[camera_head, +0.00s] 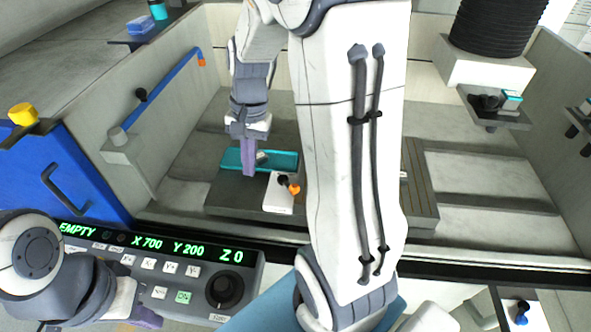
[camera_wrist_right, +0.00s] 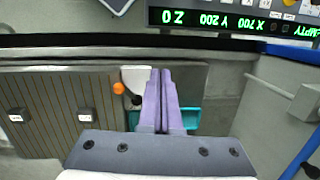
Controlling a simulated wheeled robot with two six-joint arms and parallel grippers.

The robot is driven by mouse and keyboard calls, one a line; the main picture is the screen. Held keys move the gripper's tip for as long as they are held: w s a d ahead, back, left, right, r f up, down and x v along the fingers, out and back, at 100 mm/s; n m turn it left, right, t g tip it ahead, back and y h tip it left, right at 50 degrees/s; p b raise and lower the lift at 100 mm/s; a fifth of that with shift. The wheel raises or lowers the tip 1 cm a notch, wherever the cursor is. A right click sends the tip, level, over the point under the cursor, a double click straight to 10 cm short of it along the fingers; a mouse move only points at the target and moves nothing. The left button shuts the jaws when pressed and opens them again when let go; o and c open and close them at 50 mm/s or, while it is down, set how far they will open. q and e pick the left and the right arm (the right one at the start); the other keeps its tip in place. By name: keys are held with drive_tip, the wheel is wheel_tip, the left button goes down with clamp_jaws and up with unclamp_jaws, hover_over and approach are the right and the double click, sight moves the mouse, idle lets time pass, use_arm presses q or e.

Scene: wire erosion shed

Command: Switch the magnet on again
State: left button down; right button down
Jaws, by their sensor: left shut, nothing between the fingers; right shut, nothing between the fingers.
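A white block (camera_head: 277,199) with a black pivot and an orange-tipped lever (camera_head: 294,189) sits at the front of a dark plate (camera_head: 230,196) in the machine bay. The lever's orange tip points right. In the right wrist view the orange tip (camera_wrist_right: 119,88) lies left of the fingers, beside the white block (camera_wrist_right: 134,74). My right gripper (camera_head: 249,172) is shut and empty, its purple fingers pointing down just left of the block, in front of a teal piece (camera_head: 286,160). My left gripper (camera_head: 148,318) is shut and empty, low at the left by the control panel.
A control panel (camera_head: 206,297) reads EMPTY, X 700, Y 200, Z 0. A blue cabinet (camera_head: 60,180) stands left. A second white block with a blue knob (camera_head: 522,310) is bottom right. My right arm hides the bay's middle.

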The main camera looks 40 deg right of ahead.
sight(288, 183)
drive_tip(key=s+d+f+m, duration=0.2)
drive_tip(key=d+m, duration=0.3)
drive_tip(key=d, duration=0.5)
drive_tip(key=s+d+f+m+t, duration=0.1)
drive_tip(key=d+f+m, duration=0.2)
drive_tip(key=d+m, duration=0.3)
drive_tip(key=d, duration=0.5)
drive_tip(key=shift+s+d+y, duration=0.3)
drive_tip(key=shift+s+y, duration=0.1)
drive_tip(key=shift+f, duration=0.1)
drive_tip(key=x, duration=0.9)
drive_tip(key=shift+a+f+p, duration=0.2)
drive_tip(key=shift+f+p, duration=0.1)
drive_tip(key=shift+f, duration=0.05)
drive_tip(key=a, duration=0.1)
drive_tip(key=w+a+p, duration=0.1)
drive_tip(key=a, duration=0.1)
drive_tip(key=shift+w+a+f, duration=0.15)
drive_tip(key=shift+a, duration=0.25)
